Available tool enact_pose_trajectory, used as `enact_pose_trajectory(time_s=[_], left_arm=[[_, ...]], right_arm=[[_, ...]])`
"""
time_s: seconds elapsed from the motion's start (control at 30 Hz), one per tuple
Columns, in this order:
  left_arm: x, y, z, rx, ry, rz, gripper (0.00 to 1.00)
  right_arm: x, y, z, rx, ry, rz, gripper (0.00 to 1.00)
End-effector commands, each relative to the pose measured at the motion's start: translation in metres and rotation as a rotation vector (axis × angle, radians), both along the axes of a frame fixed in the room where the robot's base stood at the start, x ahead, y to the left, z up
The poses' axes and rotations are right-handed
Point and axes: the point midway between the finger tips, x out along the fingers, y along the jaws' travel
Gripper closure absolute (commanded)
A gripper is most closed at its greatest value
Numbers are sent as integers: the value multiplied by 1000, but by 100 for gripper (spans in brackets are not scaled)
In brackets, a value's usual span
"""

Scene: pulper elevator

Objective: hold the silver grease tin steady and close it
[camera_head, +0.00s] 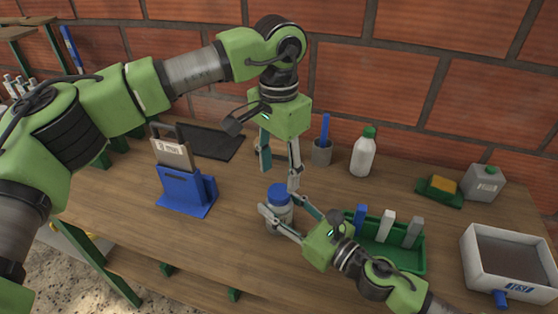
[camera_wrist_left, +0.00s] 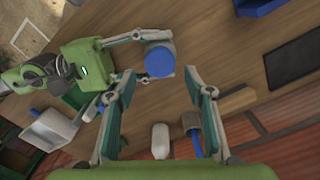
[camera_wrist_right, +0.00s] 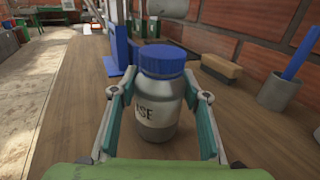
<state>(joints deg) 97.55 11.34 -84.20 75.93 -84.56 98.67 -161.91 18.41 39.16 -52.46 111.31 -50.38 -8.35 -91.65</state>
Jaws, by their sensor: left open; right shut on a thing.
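The silver grease tin (camera_head: 281,219) stands upright on the bench, with a blue lid (camera_head: 279,192) on its top. In the right wrist view the tin (camera_wrist_right: 160,112) shows dark lettering, and the lid (camera_wrist_right: 163,60) sits level; I cannot tell how tight it is. My right gripper (camera_head: 278,204) is shut on the tin's body, one finger on each side. My left gripper (camera_head: 280,178) points down above the lid, open and empty. In the left wrist view the lid (camera_wrist_left: 160,61) lies beyond and between the open fingertips (camera_wrist_left: 160,73), apart from them.
A green tray (camera_head: 385,253) with several upright items is close right of the tin. A blue stand (camera_head: 186,190) is at left, a dark mat (camera_head: 212,143) behind. A grey cup (camera_head: 322,153) and white bottle (camera_head: 363,155) stand behind. A white box (camera_head: 510,262) is far right.

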Motion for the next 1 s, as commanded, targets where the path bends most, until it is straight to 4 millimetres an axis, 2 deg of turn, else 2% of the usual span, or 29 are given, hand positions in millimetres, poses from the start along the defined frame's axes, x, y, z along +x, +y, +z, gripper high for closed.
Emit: enact_pose_trajectory(time_s=[1.0], left_arm=[[0, -1, 12, -2, 3, 1875, 52]], right_arm=[[0, 0, 0, 0, 0, 0, 100]])
